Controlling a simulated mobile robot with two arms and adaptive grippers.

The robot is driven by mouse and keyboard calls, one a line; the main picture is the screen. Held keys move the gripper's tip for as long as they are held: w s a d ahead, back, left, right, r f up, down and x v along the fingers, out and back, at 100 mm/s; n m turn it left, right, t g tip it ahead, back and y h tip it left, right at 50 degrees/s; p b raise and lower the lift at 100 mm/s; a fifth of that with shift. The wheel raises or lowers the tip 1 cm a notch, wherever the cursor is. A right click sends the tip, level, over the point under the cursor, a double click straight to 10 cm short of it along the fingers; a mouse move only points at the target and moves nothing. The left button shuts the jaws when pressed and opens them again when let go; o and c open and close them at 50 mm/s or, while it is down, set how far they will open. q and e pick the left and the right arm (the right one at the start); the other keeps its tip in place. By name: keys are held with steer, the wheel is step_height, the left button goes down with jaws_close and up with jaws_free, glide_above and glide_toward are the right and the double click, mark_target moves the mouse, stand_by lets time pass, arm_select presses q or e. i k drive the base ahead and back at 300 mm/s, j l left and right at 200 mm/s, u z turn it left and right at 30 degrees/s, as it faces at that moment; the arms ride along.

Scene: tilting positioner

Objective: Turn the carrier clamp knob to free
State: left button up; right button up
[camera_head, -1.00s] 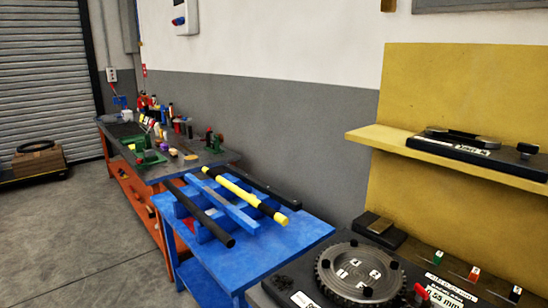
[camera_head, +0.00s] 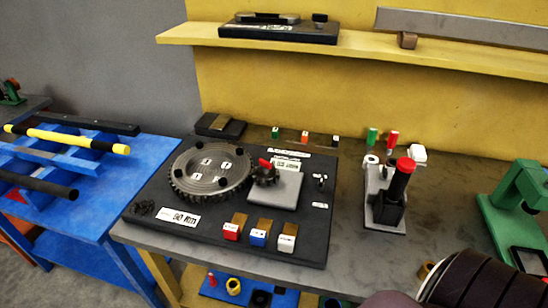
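A black base plate (camera_head: 150,215) lies on the grey bench in the middle of the view. It bears a large toothed ring gear (camera_head: 181,190) with black knobs on its face. A small dark gear (camera_head: 262,178) with a red handle (camera_head: 266,163) on top sits to its right, at a grey plate (camera_head: 285,190). I cannot tell for sure which part is the carrier clamp knob or how it is set. A small black fitting (camera_head: 320,181) stands at the plate's right side. Neither of my grippers shows in the view.
Red, blue and white blocks (camera_head: 259,236) sit along the plate's front. A black post with a red top (camera_head: 398,180) stands to the right. A green press (camera_head: 510,200) is at the far right. A yellow shelf (camera_head: 300,45) overhangs behind. A blue table (camera_head: 120,180) stands left.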

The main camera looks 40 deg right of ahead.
mark_target(320, 185)
steer(key=z, duration=1.5)
